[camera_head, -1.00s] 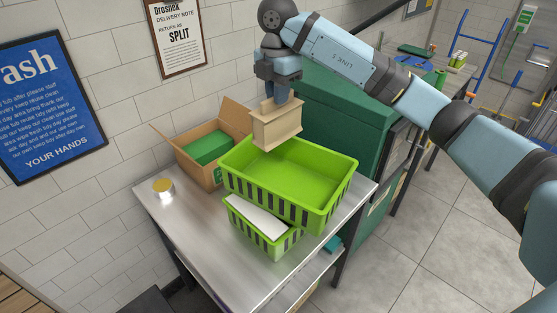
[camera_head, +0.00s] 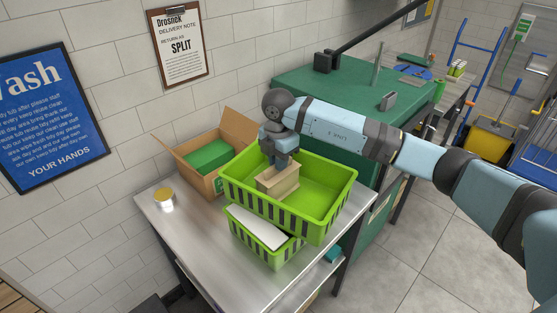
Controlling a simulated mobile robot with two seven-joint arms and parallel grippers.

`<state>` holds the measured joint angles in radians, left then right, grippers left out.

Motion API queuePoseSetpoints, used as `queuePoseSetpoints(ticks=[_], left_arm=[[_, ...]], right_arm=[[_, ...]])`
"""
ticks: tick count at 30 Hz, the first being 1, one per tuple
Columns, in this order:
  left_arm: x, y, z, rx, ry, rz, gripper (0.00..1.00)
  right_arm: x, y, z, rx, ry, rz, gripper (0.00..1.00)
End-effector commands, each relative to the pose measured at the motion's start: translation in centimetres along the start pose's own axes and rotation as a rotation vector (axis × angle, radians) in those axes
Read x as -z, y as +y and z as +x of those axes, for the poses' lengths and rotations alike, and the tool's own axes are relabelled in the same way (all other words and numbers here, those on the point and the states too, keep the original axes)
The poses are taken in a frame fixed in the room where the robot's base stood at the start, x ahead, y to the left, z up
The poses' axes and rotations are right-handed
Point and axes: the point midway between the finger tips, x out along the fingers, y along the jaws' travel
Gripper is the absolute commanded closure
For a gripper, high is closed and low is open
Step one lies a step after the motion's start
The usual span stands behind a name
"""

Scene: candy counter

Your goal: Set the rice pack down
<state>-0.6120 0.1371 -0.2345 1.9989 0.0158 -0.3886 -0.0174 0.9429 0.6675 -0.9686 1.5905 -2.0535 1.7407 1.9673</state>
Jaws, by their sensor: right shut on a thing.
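The rice pack (camera_head: 279,185) is a beige block. It is inside the upper green crate (camera_head: 335,205), toward the crate's left side. My right gripper (camera_head: 278,163) is above the pack and shut on its top. My left gripper is not in view.
A smaller green crate (camera_head: 262,252) with a white item in it sits under the upper crate on the metal table (camera_head: 190,235). An open cardboard box (camera_head: 187,165) holding a green thing stands behind left. A small tin (camera_head: 163,197) stands at the table's left. The upper crate's right side is free.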

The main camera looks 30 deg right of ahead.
Motion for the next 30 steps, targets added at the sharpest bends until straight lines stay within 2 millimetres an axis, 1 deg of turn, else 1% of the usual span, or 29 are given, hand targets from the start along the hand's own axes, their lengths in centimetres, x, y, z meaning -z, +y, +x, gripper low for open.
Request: queuePoseSetpoints(ticks=[7,11,12,14,15,23,26,29,30], left_arm=[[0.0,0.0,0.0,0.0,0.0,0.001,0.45],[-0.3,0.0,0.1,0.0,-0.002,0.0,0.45],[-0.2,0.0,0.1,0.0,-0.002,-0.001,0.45],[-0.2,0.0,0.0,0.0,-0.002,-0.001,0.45],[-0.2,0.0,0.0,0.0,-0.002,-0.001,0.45],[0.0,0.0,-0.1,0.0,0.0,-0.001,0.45],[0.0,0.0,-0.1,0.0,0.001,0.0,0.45],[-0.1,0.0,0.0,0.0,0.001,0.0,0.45],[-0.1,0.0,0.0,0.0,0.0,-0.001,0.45]], right_arm=[[0.0,0.1,0.0,-0.003,0.0,0.0,1.0],[0.0,0.1,0.4,-0.003,0.0,0.0,1.0],[0.0,0.0,0.4,-0.002,0.0,0.001,0.78],[0.0,0.0,0.4,-0.001,0.0,0.001,0.65],[0.0,0.0,0.4,-0.001,0.0,0.001,0.62],[0.0,0.0,0.2,-0.002,0.0,0.001,0.62],[0.0,0.1,-0.5,-0.004,0.0,0.0,0.62],[0.0,0.1,-1.9,-0.005,-0.001,0.001,0.62],[0.0,0.1,-2.8,-0.006,-0.001,0.001,0.62]])
